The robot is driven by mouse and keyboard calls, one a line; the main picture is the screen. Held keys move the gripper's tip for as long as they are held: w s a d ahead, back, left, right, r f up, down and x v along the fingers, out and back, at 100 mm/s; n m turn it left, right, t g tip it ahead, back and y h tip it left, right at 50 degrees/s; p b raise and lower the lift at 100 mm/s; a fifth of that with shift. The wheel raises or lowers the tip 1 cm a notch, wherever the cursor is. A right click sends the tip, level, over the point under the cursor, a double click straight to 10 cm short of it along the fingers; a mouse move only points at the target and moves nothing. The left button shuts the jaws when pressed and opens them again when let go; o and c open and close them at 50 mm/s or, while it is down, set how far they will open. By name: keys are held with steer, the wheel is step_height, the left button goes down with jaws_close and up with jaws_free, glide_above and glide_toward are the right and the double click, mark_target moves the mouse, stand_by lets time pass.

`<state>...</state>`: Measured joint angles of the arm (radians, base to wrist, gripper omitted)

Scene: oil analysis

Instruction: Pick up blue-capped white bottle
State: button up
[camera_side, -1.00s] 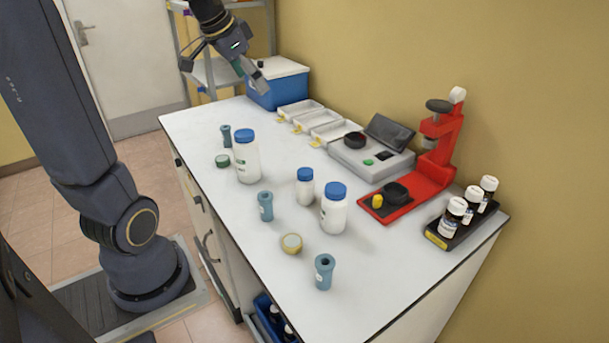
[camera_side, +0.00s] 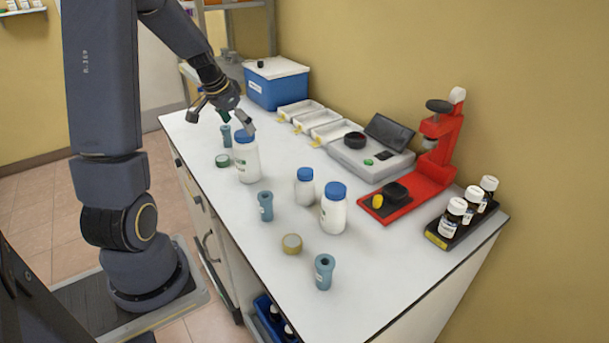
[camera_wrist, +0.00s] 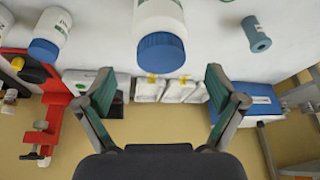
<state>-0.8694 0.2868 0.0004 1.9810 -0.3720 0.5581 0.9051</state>
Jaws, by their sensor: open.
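Three white bottles with blue caps stand upright on the bench. The far-left one (camera_side: 247,163) is closest to my gripper; a smaller one (camera_side: 305,190) and another large one (camera_side: 333,213) stand to its right. My gripper (camera_side: 220,117) is open and empty, just above and left of the far-left bottle's cap in the side view. In the wrist view a blue-capped white bottle (camera_wrist: 160,52) lies at top centre, beyond and between the spread fingertips of my gripper (camera_wrist: 158,88). It appears apart from both fingers. Another blue-capped bottle (camera_wrist: 48,35) is at upper left.
Teal cylinders (camera_side: 265,206) and round lids (camera_side: 292,243) stand near the bottles. Behind are white trays (camera_side: 325,122), a grey device (camera_side: 372,155), a red stand (camera_side: 425,175), a blue box (camera_side: 277,85) and a rack of dark bottles (camera_side: 462,225).

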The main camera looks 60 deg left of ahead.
mark_target(243, 134)
steer(key=x, duration=0.5)
steer(key=shift+s+f, duration=0.1)
steer(key=shift+s, duration=0.1)
steer(key=c, duration=1.2)
